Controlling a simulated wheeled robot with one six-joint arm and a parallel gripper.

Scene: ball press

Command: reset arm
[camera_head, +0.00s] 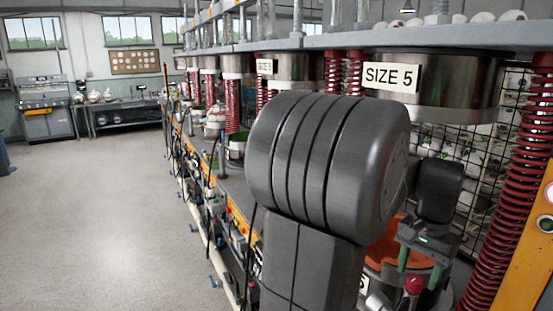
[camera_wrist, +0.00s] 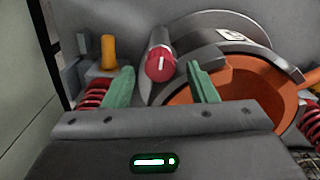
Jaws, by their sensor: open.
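My arm's dark grey links fill the middle of the head view. My gripper (camera_head: 418,267) is at the lower right of that view, at the SIZE 5 press (camera_head: 455,98). In the wrist view my gripper (camera_wrist: 161,86) has its two green fingers wide apart, with nothing held between them. A red-ended knob on a metal cylinder (camera_wrist: 160,64) shows beyond and between the fingertips; its exact distance is unclear. An orange round mould (camera_wrist: 255,82) lies to the right of the fingers. Part of the orange mould (camera_head: 385,248) also shows in the head view, behind my arm.
Red coil springs (camera_head: 512,170) and a yellow post (camera_head: 532,235) stand at the right. A wire mesh (camera_head: 478,165) with pale balls is behind the press. More presses line up to the far left. The grey floor (camera_head: 90,215) at left is clear.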

